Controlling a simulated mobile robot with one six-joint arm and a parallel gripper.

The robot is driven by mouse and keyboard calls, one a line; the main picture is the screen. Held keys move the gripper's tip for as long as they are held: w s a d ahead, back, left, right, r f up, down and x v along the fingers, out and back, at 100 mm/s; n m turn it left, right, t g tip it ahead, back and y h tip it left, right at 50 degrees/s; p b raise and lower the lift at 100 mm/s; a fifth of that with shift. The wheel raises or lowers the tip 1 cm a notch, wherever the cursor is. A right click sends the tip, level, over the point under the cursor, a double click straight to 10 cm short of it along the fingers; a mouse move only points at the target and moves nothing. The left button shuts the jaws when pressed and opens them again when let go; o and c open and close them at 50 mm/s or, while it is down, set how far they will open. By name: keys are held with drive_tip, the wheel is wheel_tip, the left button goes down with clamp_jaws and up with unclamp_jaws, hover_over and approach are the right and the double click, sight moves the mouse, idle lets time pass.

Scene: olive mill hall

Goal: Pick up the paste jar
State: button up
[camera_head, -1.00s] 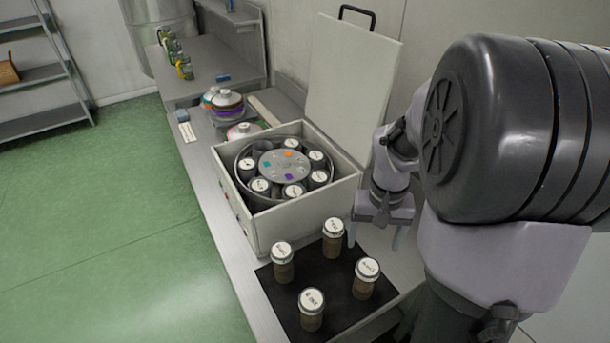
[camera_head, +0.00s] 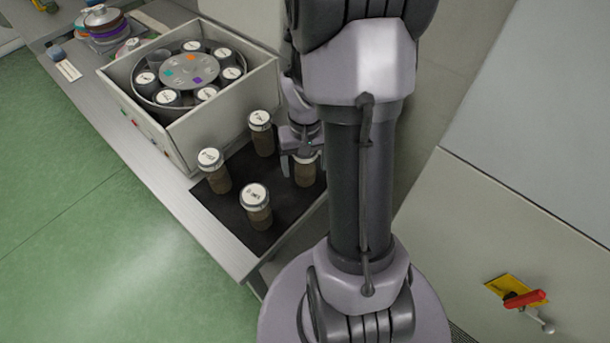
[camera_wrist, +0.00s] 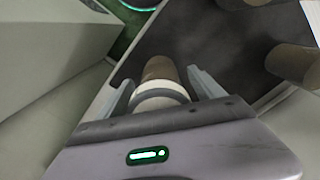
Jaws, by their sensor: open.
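Several brown jars with white labelled lids stand upright on a black mat (camera_head: 232,202); the lid labels are too small to read. One paste jar (camera_head: 307,175) is at the mat's right side, partly hidden by my gripper (camera_head: 301,163). My gripper is open and pointing down at this jar. In the wrist view the jar (camera_wrist: 160,69) shows between the two open fingers, its white lid close to the palm. I cannot tell whether the fingers touch it.
Three other jars stand close by: at the back (camera_head: 261,138), left (camera_head: 215,175) and front (camera_head: 256,208). A open white box (camera_head: 245,95) with a round rotor of jars is behind the mat. A grey cabinet with a red handle (camera_head: 524,299) is at right.

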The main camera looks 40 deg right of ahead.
drive_tip(key=c, duration=1.6)
drive_tip(key=shift+r, duration=0.15)
